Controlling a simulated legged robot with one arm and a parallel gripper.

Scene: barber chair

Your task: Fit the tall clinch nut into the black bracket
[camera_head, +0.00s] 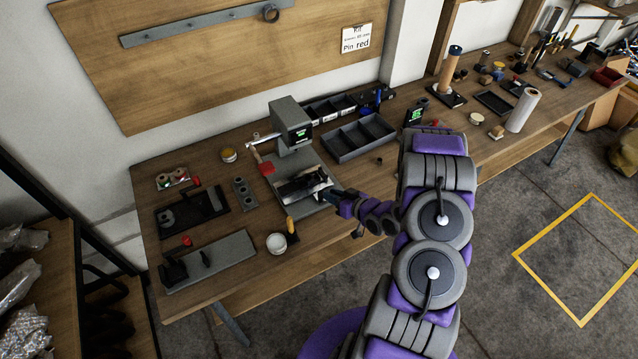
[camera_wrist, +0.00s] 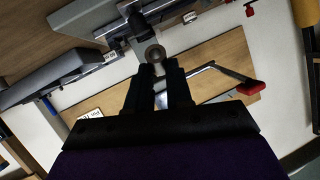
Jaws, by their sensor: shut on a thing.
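My gripper (camera_wrist: 157,68) is shut on the tall clinch nut (camera_wrist: 155,53), a small grey ring-shaped piece seen at the fingertips in the wrist view. In the head view my gripper (camera_head: 326,194) reaches in from the right, low over the base of the grey bench press (camera_head: 290,122). A dark black part, which looks like the black bracket (camera_head: 296,188), lies on that base just left of the fingers. The nut is too small to make out in the head view, and I cannot tell whether it touches the bracket. In the wrist view a dark press part (camera_wrist: 136,20) is close by the nut.
The press lever has a red handle (camera_head: 266,168). A grey divided tray (camera_head: 358,138) stands behind the press on the right.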

